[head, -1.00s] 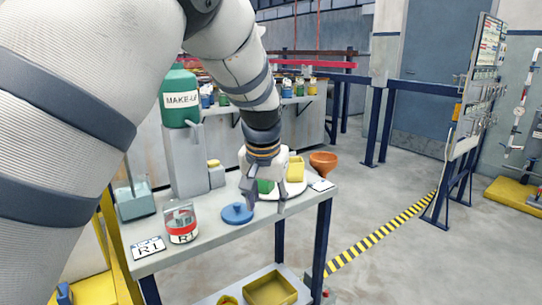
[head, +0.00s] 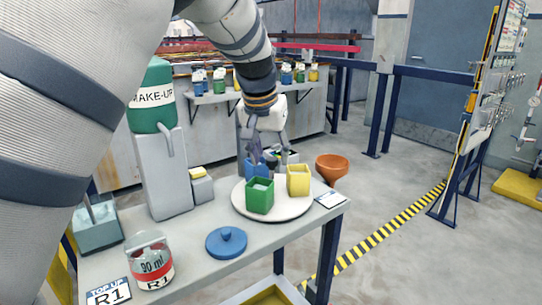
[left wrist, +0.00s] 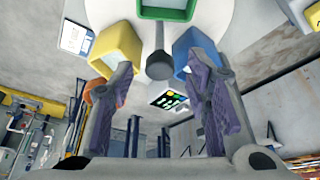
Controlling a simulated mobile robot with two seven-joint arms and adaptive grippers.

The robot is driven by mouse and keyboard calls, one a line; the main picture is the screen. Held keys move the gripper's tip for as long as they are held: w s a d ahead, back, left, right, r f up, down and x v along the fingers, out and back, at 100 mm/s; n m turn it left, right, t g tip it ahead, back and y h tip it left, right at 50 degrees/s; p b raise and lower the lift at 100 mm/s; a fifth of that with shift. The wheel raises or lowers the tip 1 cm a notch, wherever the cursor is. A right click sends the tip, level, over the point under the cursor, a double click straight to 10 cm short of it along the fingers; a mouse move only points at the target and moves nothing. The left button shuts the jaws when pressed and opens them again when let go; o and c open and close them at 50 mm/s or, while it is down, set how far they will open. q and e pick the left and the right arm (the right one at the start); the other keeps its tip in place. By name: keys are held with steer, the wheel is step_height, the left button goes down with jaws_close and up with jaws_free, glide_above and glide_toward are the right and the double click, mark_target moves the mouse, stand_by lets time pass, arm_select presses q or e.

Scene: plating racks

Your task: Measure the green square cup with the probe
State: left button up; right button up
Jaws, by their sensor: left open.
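The green square cup (head: 260,195) stands upright at the front of a round white plate (head: 240,208) on the table. It also shows at the top edge of the left wrist view (left wrist: 168,8). A yellow square cup (head: 298,180) and a blue square cup (head: 250,169) stand on the same plate. My left gripper (head: 264,162) is open near the blue cup, behind the green one. In the left wrist view a thin grey rod with a dark round end (left wrist: 160,66), possibly the probe, shows between the open fingers; I cannot tell whether they touch it. My right gripper is out of view.
An orange funnel (head: 332,166) is right of the plate. A blue lid (head: 226,243), a 90 ml jar (head: 152,262) and a grey stand with a green MAKE-UP bottle (head: 152,97) are left. A small panel with coloured marks (left wrist: 168,99) shows below the rod.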

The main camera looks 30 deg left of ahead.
arm_select(q)
steer(key=shift+w+f, duration=0.3)
steer(key=shift+f, duration=0.25)
jaws_close()
